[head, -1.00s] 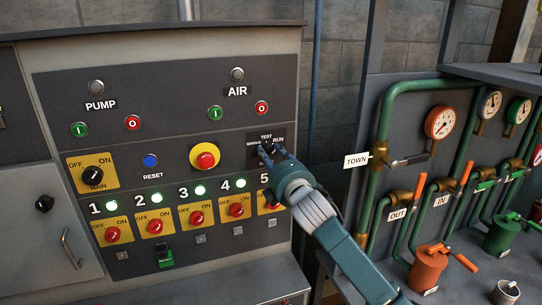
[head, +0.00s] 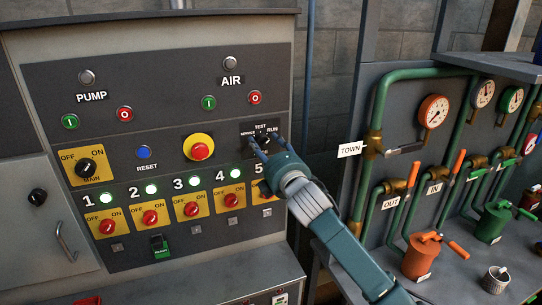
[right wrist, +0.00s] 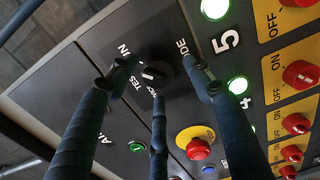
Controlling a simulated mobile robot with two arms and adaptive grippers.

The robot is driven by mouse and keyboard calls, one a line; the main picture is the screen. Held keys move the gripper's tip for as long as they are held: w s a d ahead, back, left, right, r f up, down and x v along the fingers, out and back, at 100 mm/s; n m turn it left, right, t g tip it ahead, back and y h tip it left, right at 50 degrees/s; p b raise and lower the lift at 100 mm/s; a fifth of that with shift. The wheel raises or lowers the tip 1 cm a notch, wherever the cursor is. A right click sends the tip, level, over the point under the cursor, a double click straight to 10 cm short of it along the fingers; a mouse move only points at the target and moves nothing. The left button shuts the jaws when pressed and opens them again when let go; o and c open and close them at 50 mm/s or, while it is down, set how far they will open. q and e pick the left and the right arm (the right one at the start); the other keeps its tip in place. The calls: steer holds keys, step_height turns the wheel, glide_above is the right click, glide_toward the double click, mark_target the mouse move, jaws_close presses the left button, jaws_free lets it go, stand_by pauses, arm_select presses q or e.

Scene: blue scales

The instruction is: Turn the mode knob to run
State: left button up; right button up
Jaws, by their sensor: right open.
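The mode knob (right wrist: 155,72) is a small black knob with a white mark on the dark control panel. It also shows at the panel's upper right in the head view (head: 266,136), under the labels TEST and RUN. In the right wrist view, TEST, part of RUN and part of MODE are readable; the white mark lies on the side towards TEST, but its exact setting is unclear. My right gripper (head: 264,142) is open, its fingers spread around the knob; in the right wrist view its fingers (right wrist: 155,90) partly cover the labels. Contact cannot be told. My left gripper is not in view.
A red stop button on yellow (head: 199,148) sits left of the knob. Below is a row of red switches (head: 192,209) with lit green lamps. Green pipes (head: 381,105) and a pressure gauge (head: 433,111) stand to the right.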

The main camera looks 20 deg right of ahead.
steer(key=s, duration=1.1)
steer(key=shift+s+d, duration=0.15)
steer(key=shift+f, duration=0.15)
